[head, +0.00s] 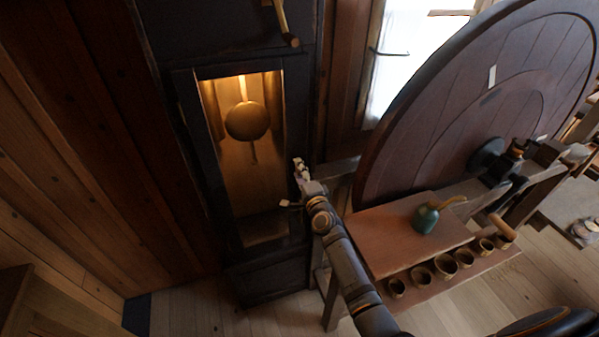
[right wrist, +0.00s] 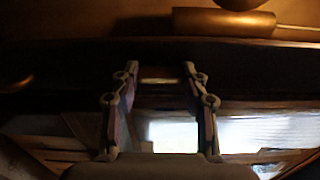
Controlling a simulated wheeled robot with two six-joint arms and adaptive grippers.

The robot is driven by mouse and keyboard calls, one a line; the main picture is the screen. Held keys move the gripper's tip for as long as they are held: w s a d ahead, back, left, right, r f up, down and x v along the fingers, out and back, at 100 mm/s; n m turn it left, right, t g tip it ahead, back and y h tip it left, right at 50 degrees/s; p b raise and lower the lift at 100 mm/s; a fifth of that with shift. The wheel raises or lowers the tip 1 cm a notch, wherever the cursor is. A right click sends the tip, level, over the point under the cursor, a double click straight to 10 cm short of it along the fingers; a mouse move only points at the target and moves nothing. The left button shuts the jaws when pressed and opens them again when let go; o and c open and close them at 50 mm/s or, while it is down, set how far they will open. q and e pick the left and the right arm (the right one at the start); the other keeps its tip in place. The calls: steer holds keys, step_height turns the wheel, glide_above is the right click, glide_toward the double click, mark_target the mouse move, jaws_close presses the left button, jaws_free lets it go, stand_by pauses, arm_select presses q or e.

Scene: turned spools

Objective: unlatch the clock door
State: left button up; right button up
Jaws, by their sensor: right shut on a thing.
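The tall dark clock stands at the left in the head view, with its narrow door (head: 192,125) shut as far as I can see. A round brass pendulum (head: 247,121) hangs in the lit space behind the door opening. My right gripper (head: 299,167) is at the right edge of the door, about mid-height. In the right wrist view its two fingers (right wrist: 160,72) straddle a small dull bar, which looks like the door latch (right wrist: 160,81). The gripper is shut on it. The latch is hidden by the gripper in the head view. My left gripper is not in view.
A brass-tipped rod (head: 284,24) juts from the clock above the door. Right of my arm are a wooden bench (head: 385,240) with a green oil can (head: 425,219), several small cups and a large wooden wheel (head: 440,120). The floor before the clock's left side looks clear.

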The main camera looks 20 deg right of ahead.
steer(key=o, duration=1.2)
steer(key=shift+c, duration=0.2)
steer(key=s, duration=1.2)
steer(key=shift+d, duration=0.2)
